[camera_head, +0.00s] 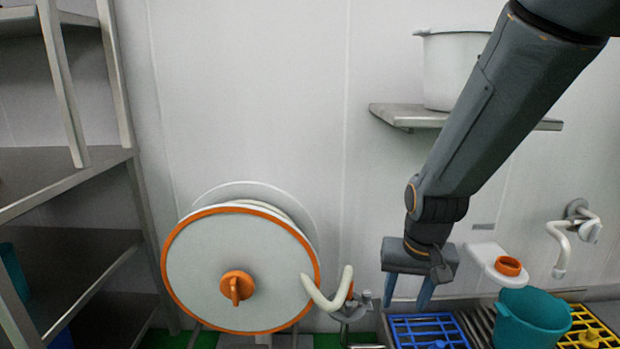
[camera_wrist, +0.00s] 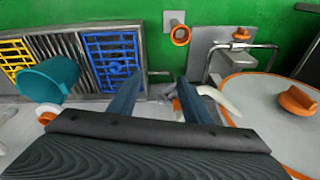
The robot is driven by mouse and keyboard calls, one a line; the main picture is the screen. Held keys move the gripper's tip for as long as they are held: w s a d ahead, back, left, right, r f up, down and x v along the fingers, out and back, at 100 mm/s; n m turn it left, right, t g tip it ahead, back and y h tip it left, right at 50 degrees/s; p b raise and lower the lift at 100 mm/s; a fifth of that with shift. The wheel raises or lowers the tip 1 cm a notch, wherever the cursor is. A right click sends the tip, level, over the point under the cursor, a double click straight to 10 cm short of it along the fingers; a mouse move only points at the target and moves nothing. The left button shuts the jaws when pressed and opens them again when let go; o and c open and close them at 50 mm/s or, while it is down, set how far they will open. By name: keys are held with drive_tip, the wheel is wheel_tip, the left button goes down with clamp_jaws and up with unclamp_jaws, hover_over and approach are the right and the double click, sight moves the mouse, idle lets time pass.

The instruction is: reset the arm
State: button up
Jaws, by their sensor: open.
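My gripper (camera_head: 408,303) hangs at the end of my arm, right of the middle in the head view, with its fingers pointing down. Its two blue fingers are apart and nothing shows between them. In the wrist view my gripper (camera_wrist: 154,88) also shows open and empty. The fingertips are above or in front of the blue grid (camera_head: 428,330); I cannot tell the exact distance. The teal cup (camera_head: 532,318) stands to the right of my gripper, apart from it.
A large hose reel (camera_head: 215,275) with an orange rim stands left of my gripper. A shelf (camera_head: 402,115) holding a white pot (camera_head: 452,70) is behind my arm. A yellow grid (camera_head: 588,330) and a white tap (camera_head: 560,250) are at right. Metal racks (camera_head: 75,185) stand at far left.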

drive_tip(key=s+n, duration=0.2)
drive_tip(key=s, duration=0.4)
drive_tip(key=s+a+r+n+g, duration=0.1)
drive_tip(key=s+a+r+n, duration=0.15)
drive_tip(key=s+a, duration=0.45)
drive_tip(key=s+a+r+n+g, duration=0.1)
drive_tip(key=s+a+r+n, duration=0.2)
drive_tip(key=a, duration=0.5)
drive_tip(key=s+d+r+m+p, duration=0.1)
drive_tip(key=d+r+m+p, duration=0.1)
drive_tip(key=d+r+p, duration=0.5)
drive_tip(key=s+d+r+m+p, duration=0.1)
drive_tip(key=d+r+m+p, duration=0.2)
drive_tip(key=d+r+p, duration=0.5)
drive_tip(key=shift+s+r+p, duration=0.2)
drive_tip(key=shift+r+p, duration=1.4)
drive_tip(key=shift+p, duration=2.95)
drive_tip(key=shift+m, duration=0.25)
